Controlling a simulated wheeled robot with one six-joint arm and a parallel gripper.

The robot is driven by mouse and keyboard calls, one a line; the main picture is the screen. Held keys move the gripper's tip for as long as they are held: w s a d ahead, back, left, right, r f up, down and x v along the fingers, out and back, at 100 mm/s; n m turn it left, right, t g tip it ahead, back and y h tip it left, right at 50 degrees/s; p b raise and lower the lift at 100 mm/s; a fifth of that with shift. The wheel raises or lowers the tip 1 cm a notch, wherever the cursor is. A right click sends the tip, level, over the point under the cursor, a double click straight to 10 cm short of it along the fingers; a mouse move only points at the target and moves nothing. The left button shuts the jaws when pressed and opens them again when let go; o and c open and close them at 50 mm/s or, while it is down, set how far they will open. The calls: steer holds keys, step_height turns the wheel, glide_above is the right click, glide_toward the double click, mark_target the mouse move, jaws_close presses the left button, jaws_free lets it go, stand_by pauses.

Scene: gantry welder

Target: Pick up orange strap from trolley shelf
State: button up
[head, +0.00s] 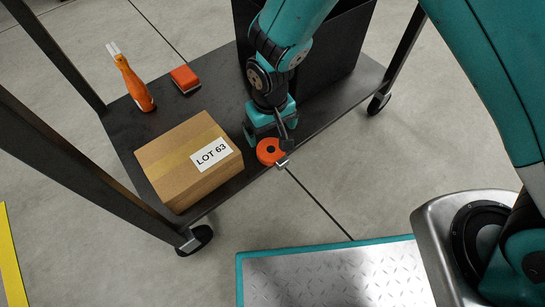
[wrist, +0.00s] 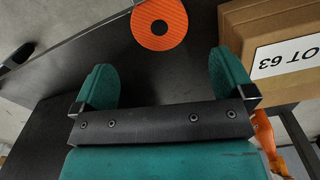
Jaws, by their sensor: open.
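The orange strap (head: 268,151) is a flat coil with a dark hole in its middle. It lies on the dark trolley shelf (head: 123,137) near its front edge, with a small metal piece at its edge side. In the wrist view the strap (wrist: 160,22) shows at the top, partly cut off by the frame. My gripper (head: 270,133) is just behind and above the strap in the head view, pointing down. In the wrist view my gripper (wrist: 160,75) has its two teal fingers wide apart, with nothing between them. The strap is beyond the fingertips.
A cardboard box (head: 180,165) labelled LOT 63 stands left of the strap. An orange-handled tool (head: 134,86) and a small orange block (head: 185,78) are farther back. A black bin (head: 335,60) stands behind my gripper. Dark posts (head: 55,50) rise at the trolley's corners.

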steer(key=b, duration=0.2)
glide_above(272, 151)
steer(key=f, duration=0.4)
steer(key=shift+w+a+f, duration=0.15)
steer(key=shift+w+f, duration=0.05)
steer(key=shift+f, duration=0.1)
step_height(272, 151, down, 5)
steer(key=b, duration=0.4)
steer(key=shift+s+f, duration=0.1)
steer(key=shift+f, duration=0.05)
steer(key=c, duration=0.8)
